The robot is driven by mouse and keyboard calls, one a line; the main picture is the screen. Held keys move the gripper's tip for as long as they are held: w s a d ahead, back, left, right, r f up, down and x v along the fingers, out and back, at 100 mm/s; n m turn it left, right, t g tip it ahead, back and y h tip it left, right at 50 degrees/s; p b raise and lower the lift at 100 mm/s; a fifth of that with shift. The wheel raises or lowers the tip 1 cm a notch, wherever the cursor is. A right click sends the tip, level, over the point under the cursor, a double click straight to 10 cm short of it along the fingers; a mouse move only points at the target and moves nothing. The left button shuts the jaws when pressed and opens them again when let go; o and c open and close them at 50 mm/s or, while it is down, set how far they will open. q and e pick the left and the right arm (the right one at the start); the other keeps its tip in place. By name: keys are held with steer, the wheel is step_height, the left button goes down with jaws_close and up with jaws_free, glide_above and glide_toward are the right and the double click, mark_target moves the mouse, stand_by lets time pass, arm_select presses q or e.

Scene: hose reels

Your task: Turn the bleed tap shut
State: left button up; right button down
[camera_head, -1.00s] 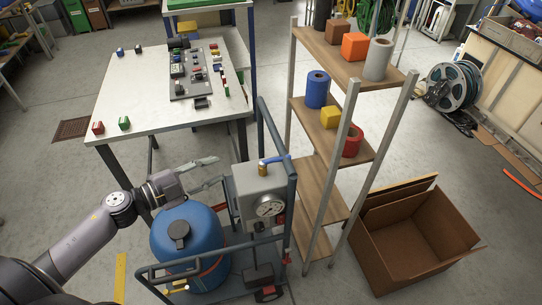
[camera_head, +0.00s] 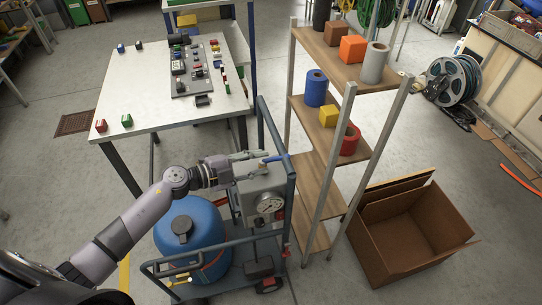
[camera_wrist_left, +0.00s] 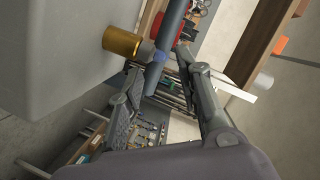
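The bleed tap has a brass body (camera_wrist_left: 121,41) and a blue lever (camera_head: 275,158). It sits on top of a grey box (camera_head: 253,187) on the cart. In the left wrist view the lever (camera_wrist_left: 166,42) runs across the top and its end lies between my fingertips. My left gripper (camera_head: 257,157) is at the lever, just above the box. Its two fingers stand apart in the left wrist view (camera_wrist_left: 158,62), one on each side of the lever. I cannot tell whether either finger touches it. My right gripper is not in view.
A round gauge (camera_head: 270,204) is on the box's front. A blue tank (camera_head: 190,240) stands on the cart, beneath my left arm. The cart's rail (camera_head: 289,190) rises close beside the tap. A shelf rack (camera_head: 330,165) and open cardboard box (camera_head: 410,235) stand to the right.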

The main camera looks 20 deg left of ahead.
mark_target(272, 160)
arm_select(q)
steer(key=shift+x, duration=2.35)
steer(key=shift+s, duration=0.1)
jaws_close()
